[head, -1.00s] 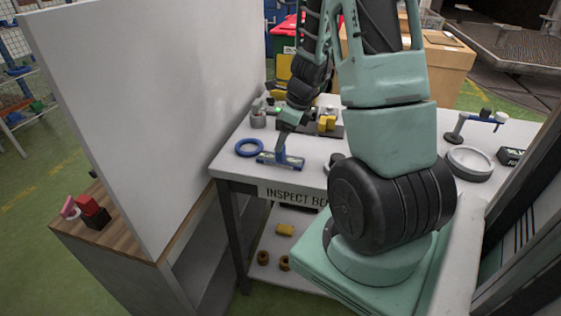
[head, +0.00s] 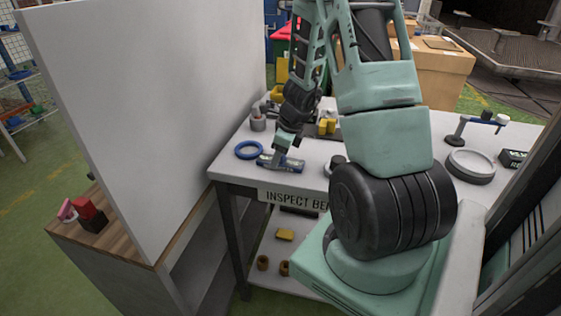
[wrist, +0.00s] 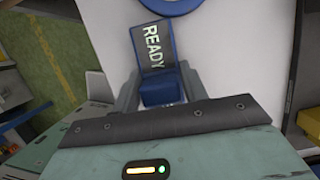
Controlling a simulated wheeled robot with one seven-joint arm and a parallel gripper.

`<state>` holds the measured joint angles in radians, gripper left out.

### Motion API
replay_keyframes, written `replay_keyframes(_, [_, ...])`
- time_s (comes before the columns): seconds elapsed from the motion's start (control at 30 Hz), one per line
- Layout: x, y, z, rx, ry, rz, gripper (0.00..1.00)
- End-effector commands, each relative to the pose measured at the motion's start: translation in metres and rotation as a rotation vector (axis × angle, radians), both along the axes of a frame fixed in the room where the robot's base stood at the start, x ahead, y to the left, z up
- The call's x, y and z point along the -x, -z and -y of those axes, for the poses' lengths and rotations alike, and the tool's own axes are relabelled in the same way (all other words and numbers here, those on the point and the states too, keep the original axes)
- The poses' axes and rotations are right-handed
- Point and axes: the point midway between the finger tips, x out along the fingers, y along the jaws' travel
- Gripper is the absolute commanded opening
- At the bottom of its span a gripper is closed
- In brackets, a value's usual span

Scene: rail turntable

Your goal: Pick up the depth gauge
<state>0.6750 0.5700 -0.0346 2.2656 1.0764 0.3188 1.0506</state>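The depth gauge appears to be the blue piece with a dark flat bar (head: 281,163) lying on the near left of the white bench. In the wrist view its dark face with the word READY (wrist: 152,47) points away from my palm, and a blue block (wrist: 160,91) sits at its near end. My gripper (wrist: 160,82) is open, with one grey finger on each side of the blue block. Any gap between fingers and block is too small to make out. In the head view my gripper (head: 285,152) is down at the gauge and partly hides it.
A blue ring (head: 249,150) lies just left of the gauge. Grey and yellow items (head: 327,126) stand behind. A tall white panel (head: 150,110) rises left of the bench (head: 225,166). A round grey dish (head: 470,166) and a blue-armed stand (head: 456,133) are at the right.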

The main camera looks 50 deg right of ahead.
Motion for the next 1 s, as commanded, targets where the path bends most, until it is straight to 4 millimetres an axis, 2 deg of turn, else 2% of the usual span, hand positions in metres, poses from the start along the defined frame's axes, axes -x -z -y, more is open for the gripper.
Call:
replay_keyframes(0.03, [0.000,0.000,0.000,0.001,0.000,0.000,0.22])
replay_keyframes(0.07, [0.000,0.000,0.000,0.001,0.000,0.000,0.16])
replay_keyframes(0.37, [0.000,-0.004,0.000,0.001,-0.002,0.001,0.16])
replay_keyframes(0.47, [-0.001,-0.016,0.001,0.004,-0.001,0.002,0.16])
replay_keyframes(0.8, [-0.001,-0.081,0.000,0.003,-0.002,0.003,0.16])
replay_keyframes(1.0, [0.000,-0.099,0.000,0.001,-0.001,0.000,0.16])
